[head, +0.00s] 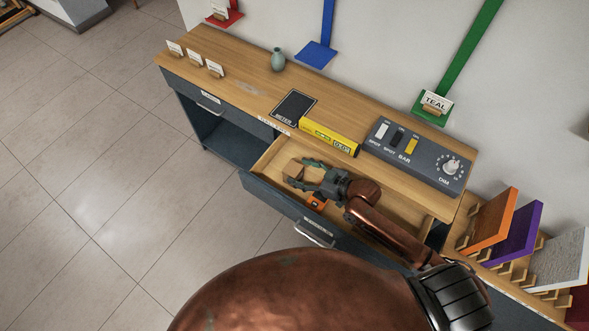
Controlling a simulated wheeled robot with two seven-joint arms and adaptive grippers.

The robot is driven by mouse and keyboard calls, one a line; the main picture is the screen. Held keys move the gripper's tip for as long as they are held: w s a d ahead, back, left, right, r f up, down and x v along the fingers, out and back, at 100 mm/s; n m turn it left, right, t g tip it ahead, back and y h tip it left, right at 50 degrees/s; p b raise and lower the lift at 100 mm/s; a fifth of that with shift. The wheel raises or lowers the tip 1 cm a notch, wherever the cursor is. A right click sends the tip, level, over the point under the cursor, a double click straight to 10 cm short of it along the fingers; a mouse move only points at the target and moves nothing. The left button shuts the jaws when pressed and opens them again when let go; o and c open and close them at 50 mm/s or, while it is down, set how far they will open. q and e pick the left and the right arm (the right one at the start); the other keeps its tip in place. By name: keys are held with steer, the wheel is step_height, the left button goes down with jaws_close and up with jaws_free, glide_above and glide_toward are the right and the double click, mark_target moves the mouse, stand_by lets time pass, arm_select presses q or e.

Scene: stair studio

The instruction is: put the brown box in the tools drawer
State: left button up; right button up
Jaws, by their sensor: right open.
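The brown box (293,170) is in the left end of the open drawer (258,196). My right gripper (299,174) reaches down into this drawer from the right. Its fingers are open and lie at the box, one on either side of part of it. I cannot tell whether they touch it. The drawer's front label is too small to read. My left gripper is not in view.
A small orange thing (316,203) lies in the drawer near its front. On the desk top (235,88) are a yellow box (330,137), a dark mat (294,107), a switch panel (418,156) and a vase (278,60). A closed drawer (215,105) is at the left.

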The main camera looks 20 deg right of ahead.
steer(key=p+v, duration=0.1)
steer(key=v, duration=0.7)
steer(key=shift+r, duration=0.15)
